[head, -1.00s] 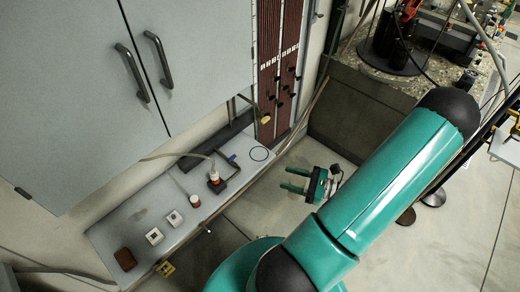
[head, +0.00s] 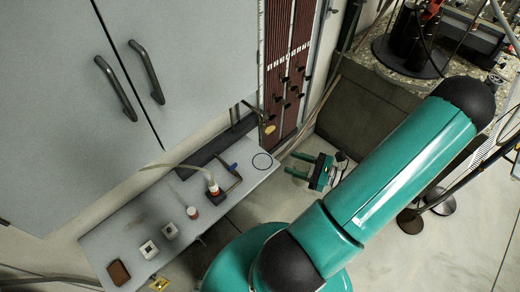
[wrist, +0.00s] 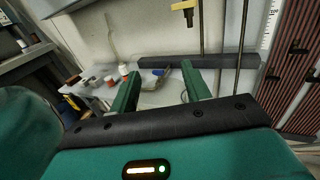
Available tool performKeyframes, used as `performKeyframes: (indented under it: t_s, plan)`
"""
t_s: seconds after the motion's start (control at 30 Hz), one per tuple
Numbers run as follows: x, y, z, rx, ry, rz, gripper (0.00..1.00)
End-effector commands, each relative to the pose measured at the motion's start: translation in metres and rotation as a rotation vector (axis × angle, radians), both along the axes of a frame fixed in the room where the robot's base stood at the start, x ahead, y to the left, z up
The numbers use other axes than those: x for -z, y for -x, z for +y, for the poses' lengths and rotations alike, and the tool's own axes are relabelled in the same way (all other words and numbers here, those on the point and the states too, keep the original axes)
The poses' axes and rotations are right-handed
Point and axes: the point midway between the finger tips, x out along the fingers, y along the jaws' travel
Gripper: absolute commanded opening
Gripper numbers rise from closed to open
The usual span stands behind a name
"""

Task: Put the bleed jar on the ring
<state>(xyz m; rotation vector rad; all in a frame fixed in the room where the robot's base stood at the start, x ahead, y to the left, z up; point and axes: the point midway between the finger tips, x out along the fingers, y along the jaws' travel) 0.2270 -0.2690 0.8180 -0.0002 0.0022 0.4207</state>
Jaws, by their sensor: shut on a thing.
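The ring (head: 262,160) is a thin black circle on the right end of the pale bench, flat on its surface. My gripper (head: 296,166) is out beyond the bench's right edge, to the right of the ring, with its green fingers pointing left. Its fingers (wrist: 160,90) also show in the wrist view, spaced apart around a pale, see-through thing that is hard to make out. I take this for the bleed jar, held clear of the bench.
On the bench (head: 130,225) stand an orange-and-white bottle (head: 214,190) with a tube, a small white-topped jar (head: 192,212), white blocks (head: 149,249) and a brown block (head: 118,272). A blue-handled valve (head: 233,167) is left of the ring. Cabinet doors (head: 130,80) overhang the bench.

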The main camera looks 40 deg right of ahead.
Motion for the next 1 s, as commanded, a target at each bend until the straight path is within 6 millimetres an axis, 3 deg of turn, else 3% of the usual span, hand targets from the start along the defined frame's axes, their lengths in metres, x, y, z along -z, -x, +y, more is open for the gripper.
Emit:
performKeyframes:
  t_s: [0.4,0.7,1.0]
  plan:
    - [0.0,-0.104,0.005,-0.004,-0.002,-0.002,0.25]
    - [0.0,-0.171,0.005,-0.002,-0.001,-0.002,0.25]
    - [0.036,-0.172,0.003,0.001,-0.003,0.0,0.25]
